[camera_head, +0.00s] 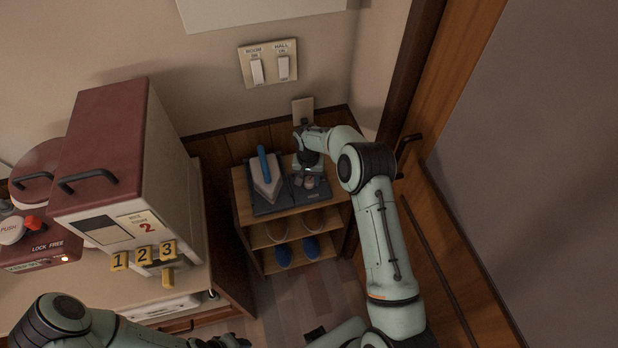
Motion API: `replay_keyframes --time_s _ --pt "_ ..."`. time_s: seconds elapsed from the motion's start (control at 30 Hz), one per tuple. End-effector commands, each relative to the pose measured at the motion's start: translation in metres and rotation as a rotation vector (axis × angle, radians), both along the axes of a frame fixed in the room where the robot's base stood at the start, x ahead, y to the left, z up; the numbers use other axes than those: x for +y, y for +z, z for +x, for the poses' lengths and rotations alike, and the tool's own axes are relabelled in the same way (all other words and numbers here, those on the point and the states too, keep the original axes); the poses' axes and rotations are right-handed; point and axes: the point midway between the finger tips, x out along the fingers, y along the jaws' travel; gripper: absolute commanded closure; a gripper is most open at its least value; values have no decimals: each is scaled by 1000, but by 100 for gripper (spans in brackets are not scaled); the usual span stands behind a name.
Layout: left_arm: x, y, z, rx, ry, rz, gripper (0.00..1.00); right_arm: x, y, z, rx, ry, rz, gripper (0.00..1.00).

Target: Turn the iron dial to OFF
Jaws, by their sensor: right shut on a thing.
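The iron (266,175), with a blue handle and pale soleplate, rests on a dark base (266,207) on top of a small wooden shelf. My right gripper (308,163) reaches down over the back right of this base, to the right of the iron. It is shut on what appears to be the iron dial, which the gripper hides, so its setting cannot be read. Small round grey parts (309,182) show just in front of the gripper. My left gripper (228,342) shows only partly at the bottom edge, and its fingers are not clear.
Slippers (311,247) stand on the shelf's lower levels. A wall outlet plate (303,109) and a two-switch plate (268,64) are behind. A red-topped cabinet (125,130) stands on the counter at left. A door with a black handle (408,142) is close on the right.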

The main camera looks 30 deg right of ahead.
Motion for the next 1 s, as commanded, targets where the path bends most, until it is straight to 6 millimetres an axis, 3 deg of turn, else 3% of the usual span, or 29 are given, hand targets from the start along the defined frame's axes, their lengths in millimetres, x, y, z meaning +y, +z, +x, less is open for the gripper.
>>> replay_keyframes --time_s 0.6,1.0 --pt "0 8 7 -8 0 0 57 -2 1 0 -1 572 -1 87" --pt "0 11 10 -11 0 0 57 -2 1 0 -2 808 -2 87"
